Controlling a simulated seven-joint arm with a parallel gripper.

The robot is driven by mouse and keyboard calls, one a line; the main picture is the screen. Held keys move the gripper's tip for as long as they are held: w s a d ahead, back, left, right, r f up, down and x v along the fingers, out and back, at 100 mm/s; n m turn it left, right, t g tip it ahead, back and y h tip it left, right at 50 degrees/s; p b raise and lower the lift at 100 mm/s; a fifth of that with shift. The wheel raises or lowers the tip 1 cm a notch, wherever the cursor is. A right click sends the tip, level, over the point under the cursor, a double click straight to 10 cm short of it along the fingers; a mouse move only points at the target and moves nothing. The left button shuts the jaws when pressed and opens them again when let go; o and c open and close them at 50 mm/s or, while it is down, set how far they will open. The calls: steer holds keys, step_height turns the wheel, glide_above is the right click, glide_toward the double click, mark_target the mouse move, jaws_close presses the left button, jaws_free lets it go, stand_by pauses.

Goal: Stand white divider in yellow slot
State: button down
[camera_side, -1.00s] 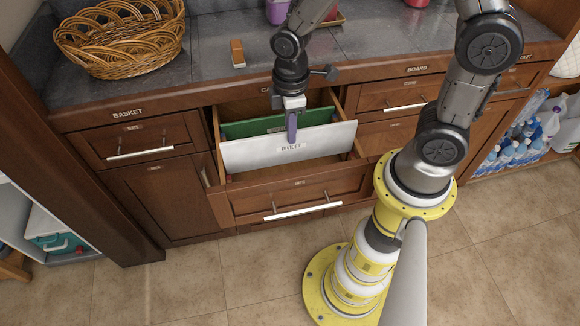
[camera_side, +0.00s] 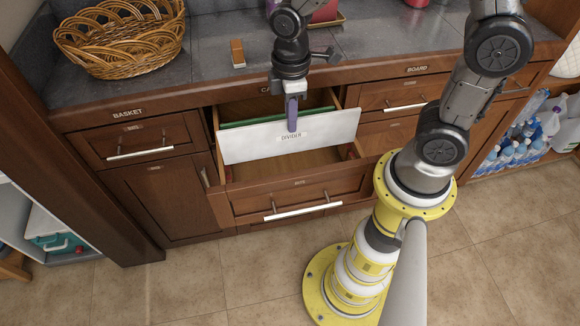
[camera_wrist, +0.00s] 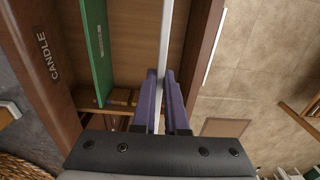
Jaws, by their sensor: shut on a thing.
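The white divider (camera_side: 250,143), a flat panel labelled DIVIDER, is upright at the open drawer (camera_side: 300,190), slightly tilted in the side view. My gripper (camera_side: 292,122) is shut on its top edge with purple fingers. In the wrist view, the divider (camera_wrist: 165,35) runs as a thin white strip between the fingertips of my gripper (camera_wrist: 162,80). A green panel (camera_side: 260,119) stands behind the divider, mostly hidden by it in the side view. I cannot make out a yellow slot in either view.
The drawer's side walls and front surround the panels, with bare drawer floor in front of the divider. A wicker basket (camera_side: 125,38) and a small brown block (camera_side: 237,53) sit on the counter (camera_side: 210,70) behind. Bottles (camera_side: 520,140) stand on a shelf at right.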

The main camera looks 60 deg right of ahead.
steer(key=w+d+r, duration=0.3)
steer(key=w+d, duration=0.2)
steer(key=shift+r, duration=0.25)
steer(key=shift+f, duration=2.9)
step_height(320, 180, down, 10)
steer(key=shift+r, duration=0.2)
stand_by(3.5)
steer(key=c, duration=0.9)
jaws_free()
